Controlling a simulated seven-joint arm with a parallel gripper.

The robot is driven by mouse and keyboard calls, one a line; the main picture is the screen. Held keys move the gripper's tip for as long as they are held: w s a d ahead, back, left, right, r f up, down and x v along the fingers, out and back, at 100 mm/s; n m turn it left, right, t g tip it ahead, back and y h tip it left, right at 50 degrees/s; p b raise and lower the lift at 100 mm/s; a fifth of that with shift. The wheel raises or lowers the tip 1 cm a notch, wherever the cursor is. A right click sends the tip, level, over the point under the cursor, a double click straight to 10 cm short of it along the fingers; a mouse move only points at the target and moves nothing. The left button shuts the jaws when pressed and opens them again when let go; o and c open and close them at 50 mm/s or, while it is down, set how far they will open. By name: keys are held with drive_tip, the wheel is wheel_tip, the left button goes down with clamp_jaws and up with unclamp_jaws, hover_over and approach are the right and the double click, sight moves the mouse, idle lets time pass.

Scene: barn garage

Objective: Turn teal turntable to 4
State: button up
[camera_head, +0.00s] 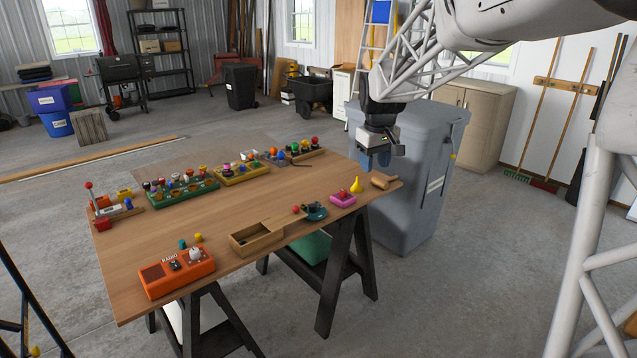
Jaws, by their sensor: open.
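The teal turntable (318,213) is a small disc on the right front part of the wooden table, with a dark part on top. Its markings and setting are too small to read. A small red ball (295,209) shows at its left side; I cannot tell whether it belongs to the turntable. My gripper (376,163) points down above the far right side of the table, to the right of and above the turntable in the picture. It is open and apart from the turntable, with nothing seen between the fingers.
A wooden box (257,237) stands left of the turntable. A pink block (343,199), yellow funnel-like piece (357,185) and wooden cylinder (384,182) lie to its right. An orange radio box (176,272) is front left. Several coloured trays line the back. The table's middle is clear.

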drive_tip(key=w+a+f+n, duration=0.1)
drive_tip(key=w+a+f, duration=0.35)
drive_tip(key=w, duration=0.45)
drive_tip(key=w+a+f+n, duration=0.2)
drive_tip(key=w+a+f, duration=0.25)
drive_tip(key=w, duration=0.35)
drive_tip(key=n+g, duration=0.1)
drive_tip(key=n, duration=0.2)
hover_over(313, 205)
wheel_tip(313, 205, down, 16)
drive_tip(key=shift+s+r, duration=0.1)
drive_tip(key=shift+r, duration=0.05)
drive_tip(key=shift+f, duration=0.2)
drive_tip(key=shift+f, duration=3.25)
clamp_jaws()
drive_tip(key=shift+f, duration=0.1)
drive_tip(key=shift+m, duration=0.3)
